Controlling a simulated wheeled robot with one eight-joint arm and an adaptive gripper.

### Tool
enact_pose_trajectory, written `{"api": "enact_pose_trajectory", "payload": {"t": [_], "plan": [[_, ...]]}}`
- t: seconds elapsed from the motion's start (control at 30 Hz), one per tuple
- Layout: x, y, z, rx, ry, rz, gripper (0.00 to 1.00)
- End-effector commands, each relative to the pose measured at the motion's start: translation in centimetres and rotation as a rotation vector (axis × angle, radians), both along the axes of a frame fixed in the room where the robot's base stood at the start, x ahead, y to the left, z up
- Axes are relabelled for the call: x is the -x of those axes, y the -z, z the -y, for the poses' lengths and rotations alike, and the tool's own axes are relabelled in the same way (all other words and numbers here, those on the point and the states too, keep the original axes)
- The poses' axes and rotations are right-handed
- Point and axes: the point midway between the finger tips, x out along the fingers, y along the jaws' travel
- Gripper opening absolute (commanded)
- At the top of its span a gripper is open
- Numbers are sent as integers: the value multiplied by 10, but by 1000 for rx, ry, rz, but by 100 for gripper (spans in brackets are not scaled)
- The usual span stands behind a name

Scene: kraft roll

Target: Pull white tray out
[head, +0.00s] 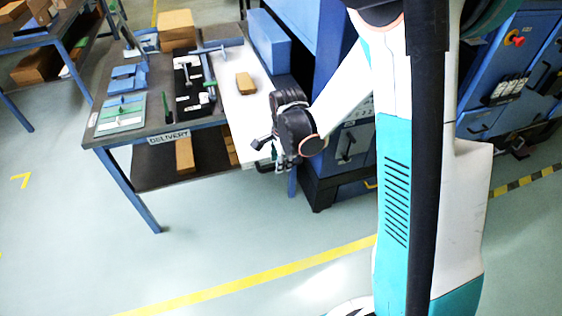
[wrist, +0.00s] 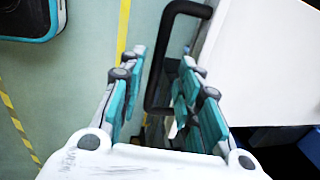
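My gripper (wrist: 163,62) is open there, with teal finger pads on either side of part of the handle. I see gaps between the handle and the pads.
The delivery table (head: 110,138) holds tools, boxes and blue and green pieces. Blue machine cabinets (head: 330,60) stand behind and right of my gripper. A blue box (head: 268,40) is beside the tray's far end. The floor (head: 220,245) in front is clear, with a yellow line.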

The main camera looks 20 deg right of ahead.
Motion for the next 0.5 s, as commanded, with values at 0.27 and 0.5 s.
{"api": "enact_pose_trajectory", "payload": {"t": [0.27, 0.5], "plan": [[10, -46, 0, 0, 0, 0, 31], [17, -84, 0, 0, 0, 0, 31]]}}
